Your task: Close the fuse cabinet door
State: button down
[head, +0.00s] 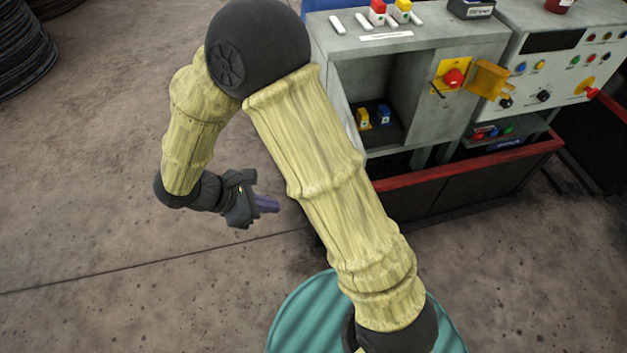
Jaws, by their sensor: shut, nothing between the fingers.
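A grey cabinet (425,62) stands at the upper right with an open-fronted compartment. Inside it, a yellow-and-white piece (363,119) and a blue-and-white piece (384,115) stand on a dark floor. No door covers this opening, and I cannot make out its door for certain. An ochre flap or box (487,78) sticks out at the right of the cabinet front. My gripper (267,204) is shut and empty, over the concrete floor left of the cabinet and well apart from it. My upper arm passes in front of the cabinet's lower left.
A red button on a yellow plate (446,72) sits beside the compartment. A control panel (560,60) with knobs and a yellow-red handle is at the right. A red-edged base (470,170) runs below. Black coils (22,50) lie far left. Floor on the left is clear.

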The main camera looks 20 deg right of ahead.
jog(key=d+r+x, duration=0.2)
jog(key=x, duration=1)
jog(key=shift+w+d+f, duration=0.15)
jog(key=shift+d+f, duration=0.05)
jog(key=shift+d, duration=0.15)
dwell(0.4)
